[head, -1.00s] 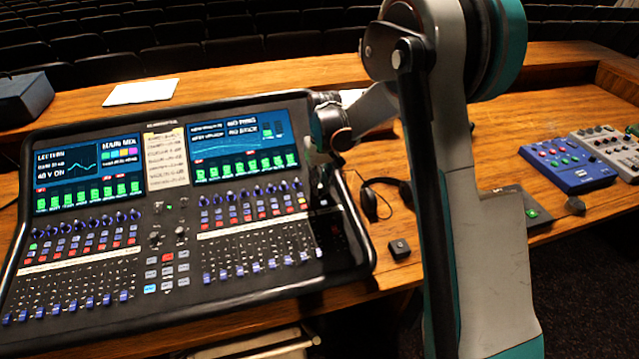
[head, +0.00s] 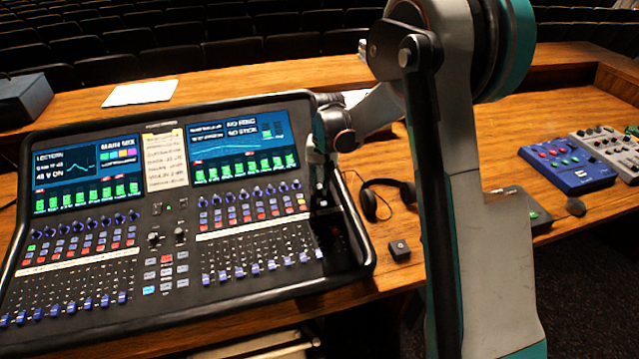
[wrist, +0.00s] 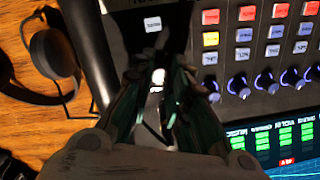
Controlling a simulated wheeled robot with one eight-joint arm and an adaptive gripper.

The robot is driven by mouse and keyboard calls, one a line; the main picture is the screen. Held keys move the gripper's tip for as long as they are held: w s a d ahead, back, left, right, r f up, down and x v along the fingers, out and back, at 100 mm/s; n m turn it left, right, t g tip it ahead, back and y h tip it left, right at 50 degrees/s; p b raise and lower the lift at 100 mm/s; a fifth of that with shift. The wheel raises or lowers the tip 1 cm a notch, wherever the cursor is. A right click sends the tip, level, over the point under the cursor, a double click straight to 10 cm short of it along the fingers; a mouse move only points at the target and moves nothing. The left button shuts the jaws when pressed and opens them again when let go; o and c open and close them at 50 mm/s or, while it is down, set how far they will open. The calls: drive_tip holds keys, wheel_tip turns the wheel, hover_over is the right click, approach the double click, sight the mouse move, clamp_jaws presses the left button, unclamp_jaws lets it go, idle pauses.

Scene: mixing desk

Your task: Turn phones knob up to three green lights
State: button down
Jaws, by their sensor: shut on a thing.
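The black mixing desk (head: 345,262) stands on the wooden table, with two lit screens and rows of knobs, buttons and blue faders. My gripper (head: 318,190) points down at the dark strip along the desk's right side. In the wrist view my gripper (wrist: 157,85) has its fingers close together around a small knob, which they mostly hide. I take it for the phones knob; its label does not show. A bright spot shows between the fingers. I cannot make out green lights by the knob. A pale square button (wrist: 152,24) sits on the same strip, apart from the fingers.
Black headphones (head: 385,195) lie on the table just right of the desk. A small black box (head: 399,250) lies in front of them. A blue device (head: 568,168) and a pale mixer (head: 612,155) stand far right. Blue knobs (wrist: 238,84) stand close beside my fingers.

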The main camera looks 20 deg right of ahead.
drive_tip(key=c, duration=1.5)
unclamp_jaws()
drive_tip(key=r, duration=1.2)
drive_tip(key=shift+s+d, duration=0.25)
drive_tip(key=shift+d, duration=0.15)
